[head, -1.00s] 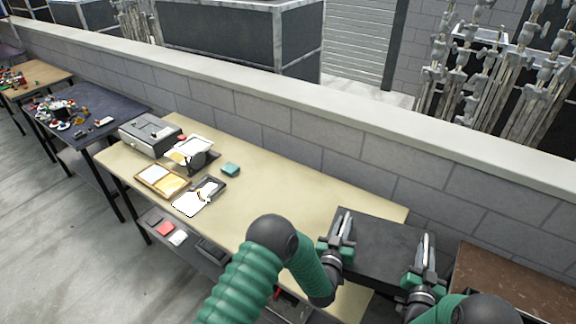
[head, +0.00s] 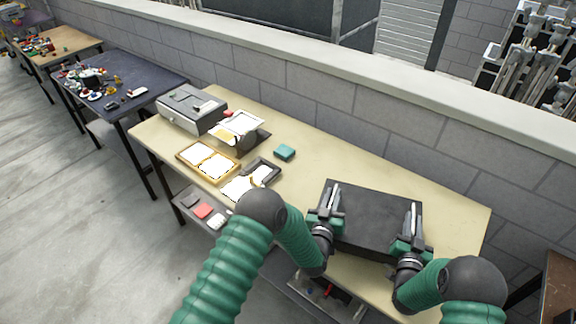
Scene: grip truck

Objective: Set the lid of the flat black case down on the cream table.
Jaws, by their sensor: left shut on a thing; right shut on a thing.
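A flat black slab, the case or its lid (head: 370,218), is at the right part of the cream table (head: 305,185). My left gripper (head: 331,205) is shut on its left edge and my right gripper (head: 411,228) is shut on its right edge. The slab looks level and lies over the tabletop. I cannot tell whether it touches the table or hangs just above it. Its underside is hidden, and no separate case part can be made out.
A block wall (head: 350,140) runs behind the table. Bare tabletop shows right of the slab.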

